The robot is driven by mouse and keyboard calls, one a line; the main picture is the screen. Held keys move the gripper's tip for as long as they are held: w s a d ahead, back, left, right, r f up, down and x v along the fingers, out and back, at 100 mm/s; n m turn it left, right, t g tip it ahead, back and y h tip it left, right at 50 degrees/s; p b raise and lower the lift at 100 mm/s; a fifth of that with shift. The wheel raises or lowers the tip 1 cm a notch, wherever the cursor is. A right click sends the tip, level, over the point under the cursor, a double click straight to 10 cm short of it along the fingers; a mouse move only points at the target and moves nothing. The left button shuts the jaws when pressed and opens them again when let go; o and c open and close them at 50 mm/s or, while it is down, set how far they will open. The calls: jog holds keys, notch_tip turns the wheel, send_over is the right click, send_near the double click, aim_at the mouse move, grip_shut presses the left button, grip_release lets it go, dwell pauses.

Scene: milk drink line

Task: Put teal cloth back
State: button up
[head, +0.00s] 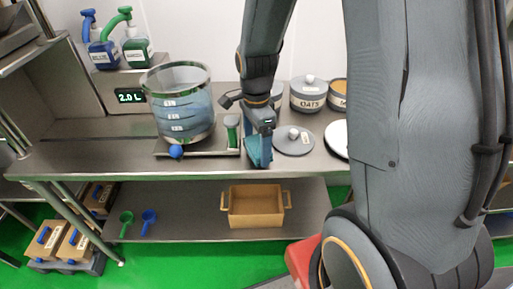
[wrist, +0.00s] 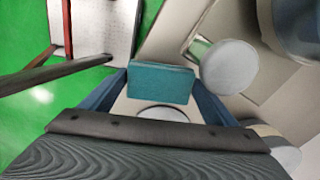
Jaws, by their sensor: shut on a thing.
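My gripper (head: 259,152) is shut on the teal cloth (head: 257,143), just right of the green-handled tool (head: 232,131) and left of the grey lid (head: 293,139). In the wrist view the teal cloth (wrist: 160,82) shows as a flat-faced block between the two fingers of my gripper (wrist: 160,92). The cloth is near the front part of the steel bench (head: 90,159). Whether it touches the bench top cannot be told. My arm and fingers hide part of the cloth in the head view.
A clear vessel (head: 183,104) with a blue knob stands left of my gripper. Pots, one a grey OATS pot (head: 308,96), stand behind the lid. A white plate (head: 337,138) lies to the right. A tan bin (head: 256,206) and scoops are on the lower shelf.

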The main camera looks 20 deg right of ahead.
aim_at(256, 145)
jog(key=shift+f, duration=1)
jog(key=shift+f, duration=0.15)
jog(key=o, duration=1)
jog(key=shift+r+b, duration=0.85)
jog(key=shift+r, duration=5.35)
